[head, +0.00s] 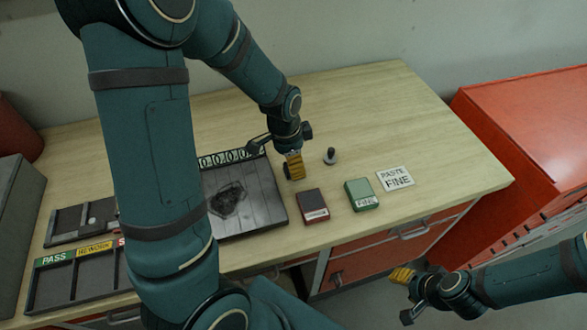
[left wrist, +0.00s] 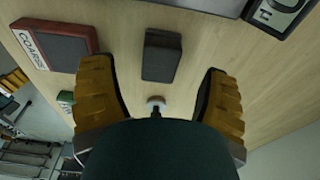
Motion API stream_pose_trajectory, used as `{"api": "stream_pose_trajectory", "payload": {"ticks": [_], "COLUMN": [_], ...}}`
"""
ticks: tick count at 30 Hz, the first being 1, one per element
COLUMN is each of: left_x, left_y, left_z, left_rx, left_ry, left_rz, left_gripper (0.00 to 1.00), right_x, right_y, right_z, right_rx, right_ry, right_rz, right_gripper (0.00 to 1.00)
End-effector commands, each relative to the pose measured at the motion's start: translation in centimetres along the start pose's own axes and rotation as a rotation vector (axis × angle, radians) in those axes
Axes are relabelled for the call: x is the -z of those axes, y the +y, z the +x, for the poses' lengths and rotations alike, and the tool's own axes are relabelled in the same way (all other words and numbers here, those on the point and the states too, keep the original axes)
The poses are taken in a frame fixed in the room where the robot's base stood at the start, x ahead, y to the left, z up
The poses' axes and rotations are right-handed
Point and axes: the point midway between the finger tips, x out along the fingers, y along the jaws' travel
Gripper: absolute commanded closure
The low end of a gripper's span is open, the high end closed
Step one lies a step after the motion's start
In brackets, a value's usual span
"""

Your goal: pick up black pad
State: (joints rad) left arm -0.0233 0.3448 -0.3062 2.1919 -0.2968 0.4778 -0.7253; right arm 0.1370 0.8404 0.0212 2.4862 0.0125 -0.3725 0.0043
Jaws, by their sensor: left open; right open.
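The black pad (left wrist: 162,55) is a small plain dark block lying on the wooden bench in the left wrist view. In the head view it is largely hidden by my left gripper (head: 293,166). In the left wrist view, my left gripper (left wrist: 161,92) is open, its two yellow-padded fingers well apart. The pad shows ahead of the gap between them, and nothing is held. My right gripper (head: 405,294) is open and empty, low at the right in front of the bench.
A dark red COARSE box (head: 312,207), a green FINE box (head: 361,195), a PASTE FINE card (head: 395,178) and a small knobbed stamp (head: 330,156) are close by. A dark tray (head: 264,205) lies left of the pad. The bench's right end is clear.

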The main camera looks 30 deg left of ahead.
Motion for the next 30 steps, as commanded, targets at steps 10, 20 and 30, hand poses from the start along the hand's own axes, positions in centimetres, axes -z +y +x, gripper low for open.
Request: {"api": "stream_pose_trajectory", "payload": {"ticks": [10,20,30], "left_x": [0.1,0.1,0.1], "left_y": [0.0,0.0,0.0], "left_z": [2.9,2.9,2.9], "left_rx": [0.001,0.001,0.0], "left_ry": [0.0,0.001,0.0], "left_rz": [0.001,0.001,0.001], "left_gripper": [0.24,0.83,0.97], "right_x": [0.0,0.0,0.0], "right_y": [0.1,0.1,0.1], "right_z": [0.3,0.3,0.3], "right_rx": [-0.001,-0.001,-0.001], "right_ry": [0.0,0.0,0.0], "right_rz": [0.0,0.0,0.0], "right_gripper": [0.53,0.53,0.53]}}
